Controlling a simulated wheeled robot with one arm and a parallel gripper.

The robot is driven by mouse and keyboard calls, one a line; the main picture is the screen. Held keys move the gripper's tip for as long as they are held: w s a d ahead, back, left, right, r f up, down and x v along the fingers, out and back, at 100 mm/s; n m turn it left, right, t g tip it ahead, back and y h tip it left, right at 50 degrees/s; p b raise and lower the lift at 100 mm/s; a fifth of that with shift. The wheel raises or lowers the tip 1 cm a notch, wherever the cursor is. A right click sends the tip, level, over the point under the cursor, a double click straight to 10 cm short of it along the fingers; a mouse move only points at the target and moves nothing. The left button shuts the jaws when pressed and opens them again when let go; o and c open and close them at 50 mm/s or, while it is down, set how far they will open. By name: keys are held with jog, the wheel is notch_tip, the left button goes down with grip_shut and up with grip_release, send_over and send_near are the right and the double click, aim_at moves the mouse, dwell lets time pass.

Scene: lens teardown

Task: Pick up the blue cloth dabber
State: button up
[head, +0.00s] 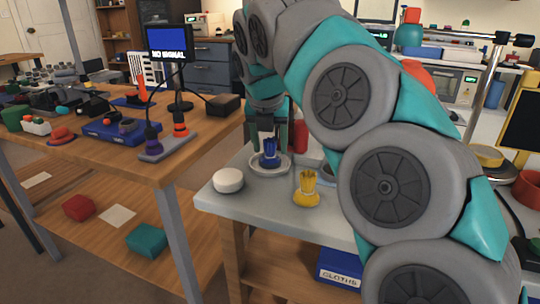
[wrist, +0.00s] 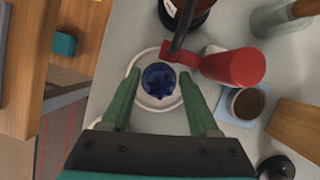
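The blue cloth dabber (head: 270,156) stands in a shallow white dish (head: 285,168) on the pale bench top. In the wrist view the dabber (wrist: 158,80) shows from above as a dark blue ruffled top, with the dish rim (wrist: 144,102) around it. My gripper (head: 268,139) points down over the dish. In the wrist view my gripper (wrist: 160,73) is open, its two green fingers on either side of the dabber with gaps between. I cannot tell exactly how far the fingertips reach down beside it.
A yellow dabber (head: 306,190) and a white round pad (head: 228,180) stand near the dish. A red bottle (wrist: 233,68) is close to the right finger. A wooden table (head: 150,160) stands to the left.

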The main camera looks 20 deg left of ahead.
grip_shut()
jog(key=shift+r, duration=0.1)
dwell(0.5)
